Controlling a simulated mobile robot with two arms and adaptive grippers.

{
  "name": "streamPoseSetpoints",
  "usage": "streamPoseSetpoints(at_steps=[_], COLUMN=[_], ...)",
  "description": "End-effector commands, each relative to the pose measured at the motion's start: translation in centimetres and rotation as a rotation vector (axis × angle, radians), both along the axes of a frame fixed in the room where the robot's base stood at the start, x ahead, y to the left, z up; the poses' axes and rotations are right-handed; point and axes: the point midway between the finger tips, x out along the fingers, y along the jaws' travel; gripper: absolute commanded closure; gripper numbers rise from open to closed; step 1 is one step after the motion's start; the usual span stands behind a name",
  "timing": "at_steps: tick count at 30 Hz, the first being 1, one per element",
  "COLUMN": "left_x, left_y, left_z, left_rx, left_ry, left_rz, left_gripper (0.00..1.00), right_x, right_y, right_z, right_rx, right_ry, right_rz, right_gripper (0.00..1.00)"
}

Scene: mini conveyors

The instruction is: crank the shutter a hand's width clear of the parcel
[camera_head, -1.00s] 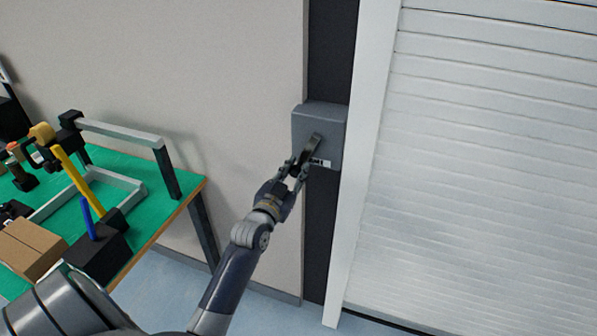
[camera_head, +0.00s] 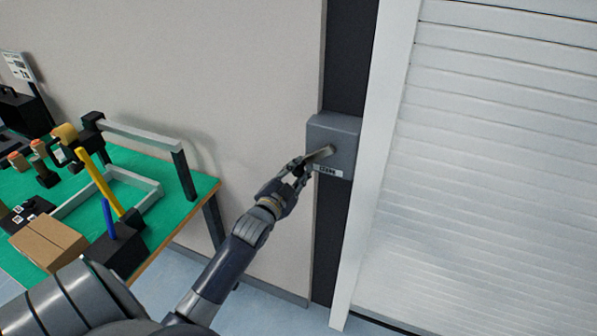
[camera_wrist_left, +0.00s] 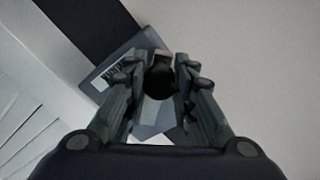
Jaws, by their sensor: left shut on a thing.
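The white slatted shutter (camera_head: 490,170) fills the right of the head view. Its lower edge is near the floor at the bottom of the picture. The grey crank box (camera_head: 336,133) is mounted on the dark post left of the shutter frame. Its crank handle (camera_head: 319,154) points to the left from the hub. My left gripper (camera_head: 300,170) is shut on the crank handle. In the left wrist view the gripper (camera_wrist_left: 160,90) has its fingers on both sides of the dark round handle knob (camera_wrist_left: 159,82), in front of the box (camera_wrist_left: 128,70). My right gripper is not in view. No parcel shows by the shutter.
A green-topped workbench (camera_head: 195,190) stands at the left, with a cardboard box (camera_head: 48,241), a black holder (camera_head: 117,250) with a blue tool, and a grey rail frame (camera_head: 140,133). The wall between bench and crank box is clear.

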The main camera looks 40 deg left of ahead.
Motion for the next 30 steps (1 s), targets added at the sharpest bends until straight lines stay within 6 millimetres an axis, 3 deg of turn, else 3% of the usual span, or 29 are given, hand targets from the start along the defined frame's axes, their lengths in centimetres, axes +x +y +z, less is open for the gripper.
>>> streamPoseSetpoints(at_steps=[7,8,11,23,30], left_x=[0.1,0.1,0.1,-0.4,-3.8], left_y=[0.1,0.1,0.1,-0.1,-0.8], left_z=[0.4,0.4,0.4,0.1,0.1], left_rx=[0.002,0.002,0.002,-0.001,-0.001], left_ry=[-0.009,-0.009,-0.008,-0.002,-0.001], left_rz=[0.0,0.0,0.001,-0.001,-0.001], left_gripper=[1.0,0.74,0.54,0.54,0.54], right_x=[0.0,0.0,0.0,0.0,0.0], right_y=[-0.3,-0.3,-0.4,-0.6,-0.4], right_z=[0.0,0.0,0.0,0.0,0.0], right_rx=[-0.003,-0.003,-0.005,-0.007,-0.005], right_ry=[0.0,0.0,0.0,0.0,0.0], right_rz=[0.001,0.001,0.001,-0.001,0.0], right_gripper=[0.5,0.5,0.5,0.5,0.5])
